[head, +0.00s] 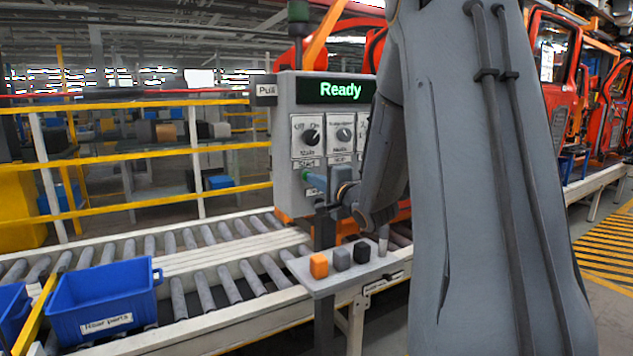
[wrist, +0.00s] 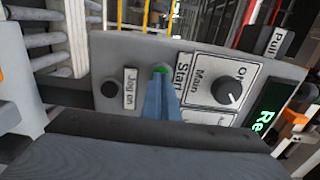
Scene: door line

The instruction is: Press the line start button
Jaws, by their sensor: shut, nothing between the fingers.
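The grey control box (head: 285,120) carries a display (head: 335,91) with "Ready" in green. In the wrist view a green button (wrist: 161,68) sits beside the "Start" label (wrist: 181,70); part of it is hidden behind my fingertips. My gripper (wrist: 161,80) is shut and empty, its blue fingers pointing at the green button. The tips overlap the button's edge in the wrist view; I cannot tell whether they touch it. In the head view my gripper (head: 312,181) is at the box's lower left, just below the "Start" label (head: 306,163).
A main switch (head: 310,137) and another knob (head: 345,134) sit above. A "Jog on" label (wrist: 130,88) and black button (wrist: 110,89) are close to my fingers. A shelf (head: 330,284) with small blocks juts out below. A blue bin (head: 105,299) stands on the rollers.

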